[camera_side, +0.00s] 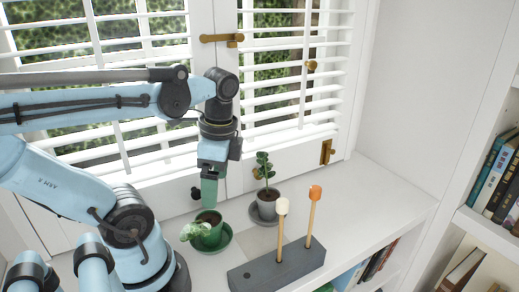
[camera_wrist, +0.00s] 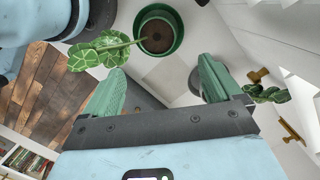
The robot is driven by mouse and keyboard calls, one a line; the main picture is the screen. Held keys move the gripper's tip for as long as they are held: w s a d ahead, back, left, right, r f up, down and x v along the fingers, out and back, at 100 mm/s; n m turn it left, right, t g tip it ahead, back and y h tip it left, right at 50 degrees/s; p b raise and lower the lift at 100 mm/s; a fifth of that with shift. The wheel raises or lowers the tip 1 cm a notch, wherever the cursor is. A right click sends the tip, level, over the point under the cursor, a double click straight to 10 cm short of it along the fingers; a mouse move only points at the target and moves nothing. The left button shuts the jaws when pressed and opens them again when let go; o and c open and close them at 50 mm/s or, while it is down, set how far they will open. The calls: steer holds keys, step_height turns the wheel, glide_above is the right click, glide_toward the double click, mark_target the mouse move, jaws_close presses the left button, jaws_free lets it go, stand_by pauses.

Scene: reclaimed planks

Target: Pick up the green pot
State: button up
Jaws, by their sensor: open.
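The green pot (camera_side: 208,236) stands upright on a green saucer (camera_side: 228,238) on the white sill, below my gripper. Dark soil and a patterned leaf (camera_side: 194,230) show at its top. In the wrist view the green pot (camera_wrist: 159,33) is at the top, beyond the fingertips, with its leaf reaching left. My gripper (camera_side: 209,205) points down, just above the pot in the side view. In the wrist view my gripper (camera_wrist: 160,80) has its green fingers wide apart with nothing between them.
A grey pot (camera_side: 267,205) with a leafy plant stands to the right. A dark grey block (camera_side: 277,268) holds two upright sticks with white and orange tops. Window shutters (camera_side: 290,80) rise behind. The sill's right part (camera_side: 385,200) is clear.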

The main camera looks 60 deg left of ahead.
glide_above(209, 221)
steer(key=w+d, duration=0.1)
steer(key=shift+w+d+f, duration=0.1)
steer(key=shift+d+f, duration=0.05)
steer(key=shift+f, duration=3)
steer(key=shift+s+a+f, duration=0.15)
steer(key=shift+s+f, duration=0.15)
steer(key=shift+f, duration=0.35)
steer(key=shift+s+a+f, duration=0.1)
steer(key=shift+s+f, duration=0.15)
steer(key=shift+f, duration=0.4)
steer(key=shift+s+f, duration=0.2)
steer(key=shift+f, duration=1.05)
steer(key=c, duration=1.4)
steer(key=shift+c, duration=0.2)
steer(key=shift+r, duration=0.15)
